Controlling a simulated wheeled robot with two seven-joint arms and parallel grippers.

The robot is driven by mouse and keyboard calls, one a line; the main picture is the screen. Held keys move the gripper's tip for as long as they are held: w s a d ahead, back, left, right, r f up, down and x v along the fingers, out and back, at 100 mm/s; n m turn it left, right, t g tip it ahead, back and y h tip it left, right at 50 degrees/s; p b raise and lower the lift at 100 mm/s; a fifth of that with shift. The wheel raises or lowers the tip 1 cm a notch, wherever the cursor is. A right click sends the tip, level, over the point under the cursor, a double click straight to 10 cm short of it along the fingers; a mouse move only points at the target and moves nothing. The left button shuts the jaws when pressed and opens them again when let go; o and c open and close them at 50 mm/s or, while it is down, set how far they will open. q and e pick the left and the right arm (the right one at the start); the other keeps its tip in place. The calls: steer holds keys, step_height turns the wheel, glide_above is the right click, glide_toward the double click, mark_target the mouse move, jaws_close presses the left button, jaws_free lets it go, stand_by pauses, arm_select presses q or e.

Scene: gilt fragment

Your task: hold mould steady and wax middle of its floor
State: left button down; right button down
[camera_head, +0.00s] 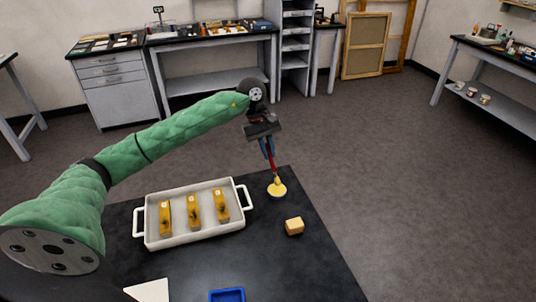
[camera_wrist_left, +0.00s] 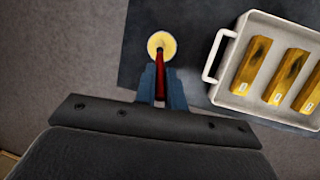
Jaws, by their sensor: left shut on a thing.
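My left gripper (camera_head: 267,147) is shut on a red-handled brush (camera_head: 272,164) and holds it upright. The handle also shows between the blue fingers in the left wrist view (camera_wrist_left: 160,72). The brush's pale tip is at a round dish of yellow wax (camera_head: 279,191) near the far right edge of the black table; I cannot tell if it touches the wax. A blue, shallow, open-topped piece (camera_head: 227,296), perhaps the mould, is cut off by the bottom edge of the head view. My right gripper is not in view.
A white two-handled tray (camera_head: 196,237) holds three golden blocks, left of the wax dish. A small tan block (camera_head: 294,226) and a white flat piece (camera_head: 148,290) lie on the black table (camera_head: 262,262). Benches and drawers stand against the far wall.

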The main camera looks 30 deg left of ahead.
arm_select(q)
steer(key=shift+r, duration=2.35)
